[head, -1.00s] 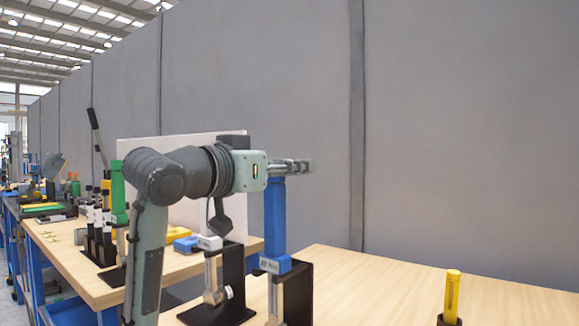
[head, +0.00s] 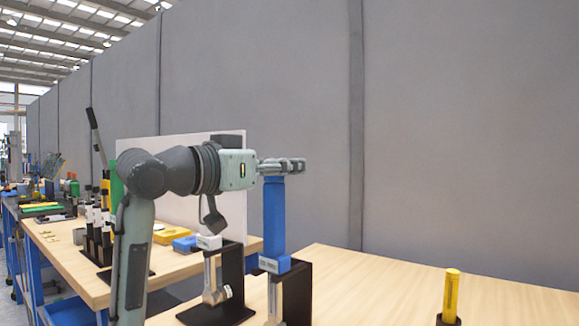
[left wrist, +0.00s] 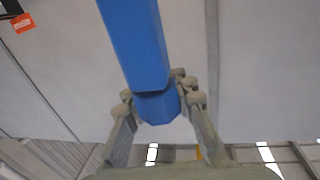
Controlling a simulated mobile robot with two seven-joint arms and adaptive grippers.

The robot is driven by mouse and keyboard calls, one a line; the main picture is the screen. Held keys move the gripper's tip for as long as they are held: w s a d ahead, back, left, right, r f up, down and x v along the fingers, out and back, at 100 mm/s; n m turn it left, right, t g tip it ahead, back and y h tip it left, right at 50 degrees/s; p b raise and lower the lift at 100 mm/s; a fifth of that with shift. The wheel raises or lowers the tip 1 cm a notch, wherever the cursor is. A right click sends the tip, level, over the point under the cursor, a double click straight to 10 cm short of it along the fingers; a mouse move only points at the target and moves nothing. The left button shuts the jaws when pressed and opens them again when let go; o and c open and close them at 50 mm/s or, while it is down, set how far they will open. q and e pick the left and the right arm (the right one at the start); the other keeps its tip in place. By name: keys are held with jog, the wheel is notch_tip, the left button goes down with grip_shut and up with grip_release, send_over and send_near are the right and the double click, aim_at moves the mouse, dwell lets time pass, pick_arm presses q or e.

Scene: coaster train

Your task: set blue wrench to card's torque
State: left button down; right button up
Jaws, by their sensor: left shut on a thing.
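The blue wrench (head: 274,215) stands upright beside a black stand (head: 300,290) on the near wooden table, its handle up. The blue collar (head: 274,265) at the handle's base carries a small pale label, too blurred to read. My left gripper (head: 283,167) comes in level from the left and is shut on the top end of the handle. In the left wrist view the fingers (left wrist: 160,100) lie on either side of the blue handle (left wrist: 135,40). No card with a torque value can be made out. My right gripper is not in view.
A second wrench with a white collar (head: 208,243) stands at a black stand (head: 232,275) just left. A yellow cylinder (head: 452,290) stands in a black holder at the right. The table (head: 380,285) between is clear. A grey wall (head: 450,130) rises behind.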

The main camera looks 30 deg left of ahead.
pick_arm(q)
jog(key=shift+s+d+m+g+h+b, duration=0.15)
jog(key=shift+d+m+g+h, duration=0.15)
jog(key=shift+m+g+h, duration=0.85)
jog(key=shift+s+d+m+g+h+b, duration=0.25)
jog(key=shift+m+h, duration=0.6)
jog(key=shift+h, duration=0.75)
jog(key=shift+s+d+m+g+h+b, duration=0.1)
jog(key=shift+d+m+g+h, duration=0.2)
jog(key=shift+m+g+h, duration=0.85)
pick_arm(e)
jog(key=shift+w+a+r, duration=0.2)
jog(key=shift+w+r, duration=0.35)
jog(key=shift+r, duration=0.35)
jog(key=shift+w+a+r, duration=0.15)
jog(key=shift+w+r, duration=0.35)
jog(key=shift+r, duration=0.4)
pick_arm(q)
jog(key=shift+t+h, duration=0.25)
jog(key=shift+h, duration=0.05)
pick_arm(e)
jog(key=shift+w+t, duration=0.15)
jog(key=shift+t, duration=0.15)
pick_arm(q)
jog(key=c, duration=1.2)
grip_release()
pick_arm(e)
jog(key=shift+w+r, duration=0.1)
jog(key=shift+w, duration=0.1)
